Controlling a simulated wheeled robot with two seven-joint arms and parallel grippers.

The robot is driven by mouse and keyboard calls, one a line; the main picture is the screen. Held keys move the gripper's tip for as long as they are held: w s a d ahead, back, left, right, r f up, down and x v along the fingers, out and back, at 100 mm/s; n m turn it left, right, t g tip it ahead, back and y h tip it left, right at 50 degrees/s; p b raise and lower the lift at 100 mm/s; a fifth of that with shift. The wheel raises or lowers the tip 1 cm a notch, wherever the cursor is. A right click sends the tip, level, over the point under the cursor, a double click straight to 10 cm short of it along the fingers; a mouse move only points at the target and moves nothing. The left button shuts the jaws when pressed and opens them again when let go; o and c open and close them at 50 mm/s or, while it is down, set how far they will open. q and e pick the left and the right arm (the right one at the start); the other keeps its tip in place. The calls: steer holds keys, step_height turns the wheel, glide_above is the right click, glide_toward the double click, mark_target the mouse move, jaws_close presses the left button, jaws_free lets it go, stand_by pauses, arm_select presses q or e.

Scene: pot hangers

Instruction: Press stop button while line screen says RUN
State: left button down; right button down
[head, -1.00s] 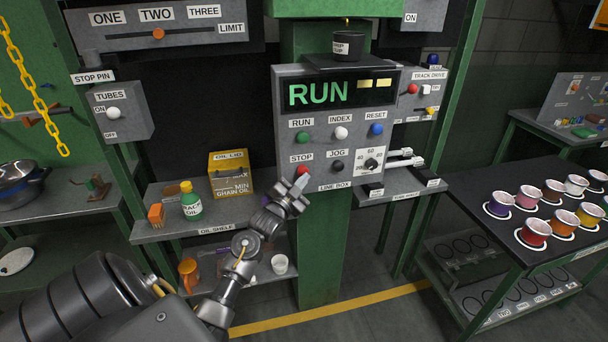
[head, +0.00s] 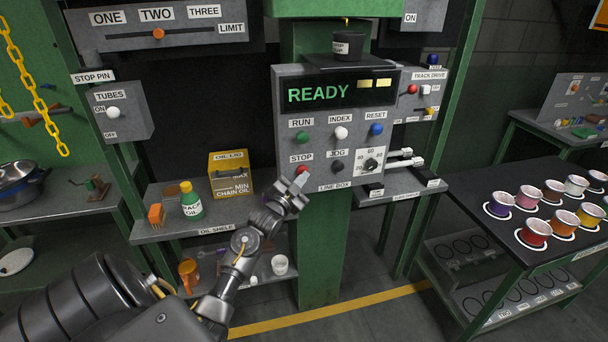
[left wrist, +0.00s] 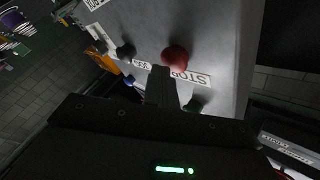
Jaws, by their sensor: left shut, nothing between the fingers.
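The grey line box (head: 276,125) stands upright on a green post. Its screen (head: 340,92) reads READY in green, with two yellow bars beside the word. The red stop button (head: 302,170) is at the lower left of the panel, under the STOP label. My left gripper (head: 301,179) is shut and empty, its tip just in front of and below the stop button. In the left wrist view the red stop button (left wrist: 177,58) shows just past the fingertips; I cannot tell whether they touch. My right gripper is not in view.
The green run button (head: 302,137) is above stop, and the black jog button (head: 337,167) is to its right. The oil shelf (head: 215,229) with a bottle and an oil box is left of my arm. A table (head: 470,190) with several colourful cups stands right.

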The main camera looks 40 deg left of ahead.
arm_select(q)
steer(key=shift+s+d+p, duration=0.5)
steer(key=shift+s+d, duration=0.1)
steer(key=shift+d, duration=0.2)
steer(key=s+d, duration=0.1)
steer(key=s+d+p, duration=0.1)
steer(key=d+p, duration=0.1)
steer(key=d, duration=0.1)
steer(key=shift+s+d, duration=0.1)
steer(key=shift+s, duration=0.3)
stand_by(0.9)
